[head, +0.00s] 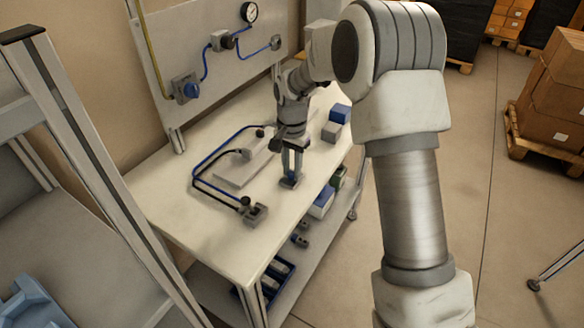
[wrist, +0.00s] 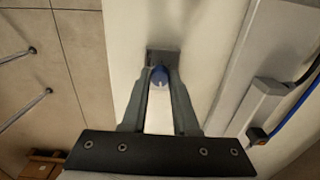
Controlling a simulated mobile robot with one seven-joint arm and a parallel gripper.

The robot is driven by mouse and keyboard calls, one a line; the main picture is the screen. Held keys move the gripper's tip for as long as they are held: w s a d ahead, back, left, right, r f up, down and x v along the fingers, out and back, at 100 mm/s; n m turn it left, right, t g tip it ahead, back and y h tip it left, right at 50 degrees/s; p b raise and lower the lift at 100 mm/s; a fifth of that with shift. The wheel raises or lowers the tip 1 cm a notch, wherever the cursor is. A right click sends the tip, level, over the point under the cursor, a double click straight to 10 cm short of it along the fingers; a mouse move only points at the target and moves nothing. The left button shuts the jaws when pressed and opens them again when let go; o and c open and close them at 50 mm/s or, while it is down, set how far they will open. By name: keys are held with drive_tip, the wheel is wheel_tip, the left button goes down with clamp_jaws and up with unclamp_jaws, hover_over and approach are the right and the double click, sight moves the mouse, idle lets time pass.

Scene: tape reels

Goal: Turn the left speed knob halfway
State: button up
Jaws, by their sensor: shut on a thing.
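A small blue knob (wrist: 160,77) stands on a dark grey block (wrist: 163,56) on the pale bench. In the wrist view my gripper (wrist: 158,80) has one finger on each side of the knob, closed on it. In the head view my gripper (head: 292,172) points down at the grey block (head: 289,182) near the bench's front edge. The fingers mostly hide the knob there. I see no speed label or pointer mark, so I cannot tell its angle or whether it is the left one.
The bench (head: 180,215) carries a raised plate with blue and black hoses (head: 212,153), a grey fitting (head: 255,213) and a blue-topped block (head: 341,112).

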drive_tip(key=shift+n, duration=0.3)
clamp_jaws()
drive_tip(key=n, duration=0.3)
drive_tip(key=shift+n, duration=0.3)
drive_tip(key=n+p, duration=0.1)
drive_tip(key=n, duration=0.2)
drive_tip(key=shift+r+n, duration=0.1)
drive_tip(key=shift+n, duration=0.3)
drive_tip(key=n, duration=0.4)
drive_tip(key=shift+p, duration=0.35)
drive_tip(key=shift+n, duration=1.7)
drive_tip(key=o, duration=0.9)
unclamp_jaws()
